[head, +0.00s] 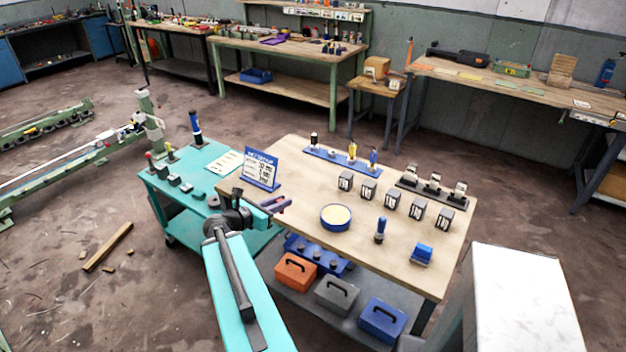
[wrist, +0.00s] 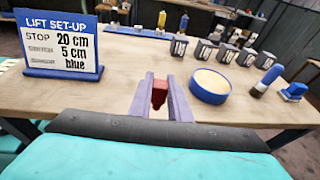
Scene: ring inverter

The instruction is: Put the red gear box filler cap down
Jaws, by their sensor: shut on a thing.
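The red gear box filler cap (wrist: 159,94) is between the two purple-grey fingers of my gripper (wrist: 156,100) in the wrist view. The gripper is shut on it; the cap's lower part is partly hidden by the fingers. In the head view my gripper (head: 274,203) is over the left edge of the wooden table (head: 300,225). The cap cannot be made out clearly there. I cannot tell how high it is held above the table.
A blue sign (head: 262,169) stands at the table's left edge, near my gripper. A round blue-rimmed dish (head: 336,217) lies to its right. Several dark labelled blocks (head: 392,200) stand farther back. A teal cart (head: 172,203) is left. Bare wood lies between gripper and dish.

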